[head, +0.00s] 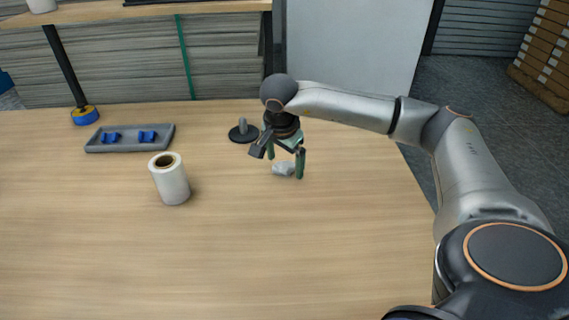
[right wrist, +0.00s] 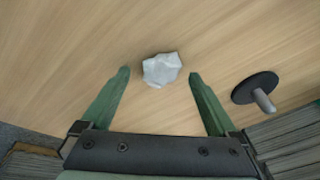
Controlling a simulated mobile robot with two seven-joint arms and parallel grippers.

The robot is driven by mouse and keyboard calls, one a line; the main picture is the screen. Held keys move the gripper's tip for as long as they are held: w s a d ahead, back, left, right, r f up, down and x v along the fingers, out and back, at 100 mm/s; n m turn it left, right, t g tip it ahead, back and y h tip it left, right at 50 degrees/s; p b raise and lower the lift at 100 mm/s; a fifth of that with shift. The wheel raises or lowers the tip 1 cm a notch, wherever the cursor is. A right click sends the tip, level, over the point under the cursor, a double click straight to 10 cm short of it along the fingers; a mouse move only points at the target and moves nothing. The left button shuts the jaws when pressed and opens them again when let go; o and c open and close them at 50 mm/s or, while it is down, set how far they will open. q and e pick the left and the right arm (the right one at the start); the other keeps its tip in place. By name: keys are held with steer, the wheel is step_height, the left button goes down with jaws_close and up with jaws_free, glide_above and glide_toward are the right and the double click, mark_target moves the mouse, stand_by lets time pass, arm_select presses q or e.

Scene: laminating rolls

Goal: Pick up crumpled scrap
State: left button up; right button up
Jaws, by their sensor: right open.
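The crumpled scrap (head: 283,169) is a small pale grey-white wad on the wooden table, below my right gripper in the head view. In the right wrist view the scrap (right wrist: 161,69) lies between the lines of the two green fingers, a little beyond their tips. My right gripper (head: 287,166) points down over it, open and empty, and one finger partly overlaps the scrap's surroundings. It also shows in the right wrist view (right wrist: 158,73). I cannot tell how high the fingertips are above the table. My left gripper is not in view.
A black disc with an upright peg (head: 243,133) stands close behind and left of the gripper. A white roll (head: 171,182) stands further left. A grey tray (head: 130,148) with blue pieces lies at the back left. The front of the table (head: 250,260) is clear.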

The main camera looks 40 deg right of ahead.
steer(key=shift+f, duration=0.2)
steer(key=c, duration=1.4)
